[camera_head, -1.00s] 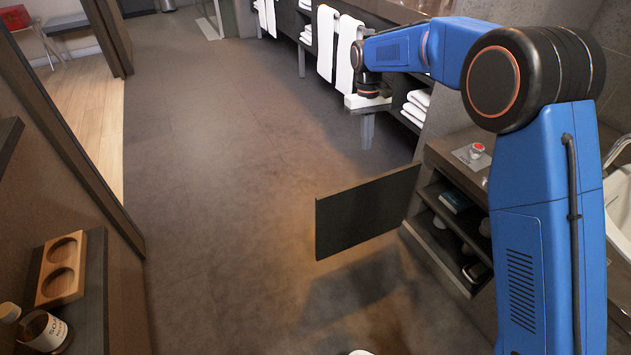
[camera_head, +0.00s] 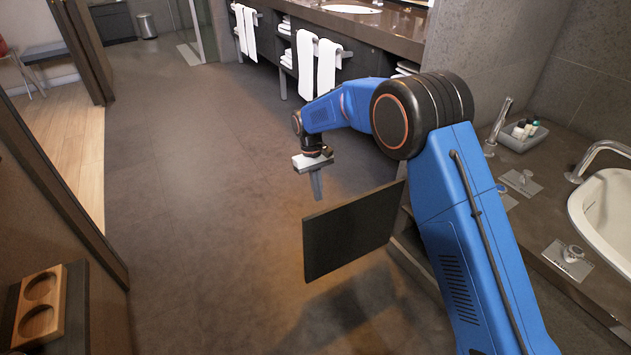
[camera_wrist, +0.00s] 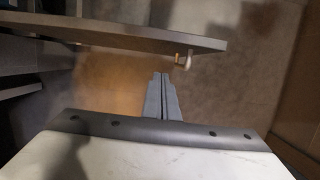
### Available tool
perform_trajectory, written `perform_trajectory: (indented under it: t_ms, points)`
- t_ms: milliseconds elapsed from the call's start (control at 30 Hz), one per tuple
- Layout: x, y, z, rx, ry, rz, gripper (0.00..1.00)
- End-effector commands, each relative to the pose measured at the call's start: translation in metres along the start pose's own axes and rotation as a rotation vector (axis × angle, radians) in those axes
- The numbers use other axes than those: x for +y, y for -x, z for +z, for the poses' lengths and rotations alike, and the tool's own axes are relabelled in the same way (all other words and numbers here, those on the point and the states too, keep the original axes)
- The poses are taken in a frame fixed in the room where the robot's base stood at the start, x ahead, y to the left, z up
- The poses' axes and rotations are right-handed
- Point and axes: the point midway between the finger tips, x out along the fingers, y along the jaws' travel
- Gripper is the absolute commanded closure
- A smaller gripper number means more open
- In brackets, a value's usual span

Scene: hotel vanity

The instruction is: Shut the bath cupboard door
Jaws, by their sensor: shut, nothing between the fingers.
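The bath cupboard door (camera_head: 350,230) is a dark flat panel standing wide open, out over the floor. Its hinged side is at the cupboard (camera_head: 412,258), which is mostly hidden behind my arm. My gripper (camera_head: 318,196) points down beyond the door's far face, near its free left end. In the wrist view the fingers (camera_wrist: 160,76) are together and empty. There the door (camera_wrist: 130,37) crosses the upper left as a thin panel, with a small pale handle (camera_wrist: 183,59) near its free end. The fingertips appear close to the door, but I cannot tell whether they touch.
The bath (camera_head: 605,215) and its stone surround, with taps and a grey tray (camera_head: 523,136), lie to the right. A vanity with hanging white towels (camera_head: 327,68) stands behind my gripper. A wooden holder (camera_head: 40,305) sits at lower left. The floor left of the door is clear.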

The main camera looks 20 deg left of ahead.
Motion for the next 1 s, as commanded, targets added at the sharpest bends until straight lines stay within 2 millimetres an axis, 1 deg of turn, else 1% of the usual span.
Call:
perform_trajectory:
  t_ms: [33, 67, 200, 400, 867, 1000]
  points:
    - [0.000, -0.009, 0.001, -0.002, 0.000, 0.000, 1.00]
    - [0.000, -0.014, 0.001, -0.002, 0.000, 0.000, 1.00]
    - [0.000, -0.016, 0.021, 0.000, 0.000, 0.000, 1.00]
    - [0.000, -0.020, 0.036, 0.000, 0.000, 0.000, 1.00]
    - [0.000, -0.021, 0.040, 0.001, 0.002, 0.000, 1.00]
    - [-0.001, -0.023, 0.046, 0.000, 0.019, 0.005, 1.00]
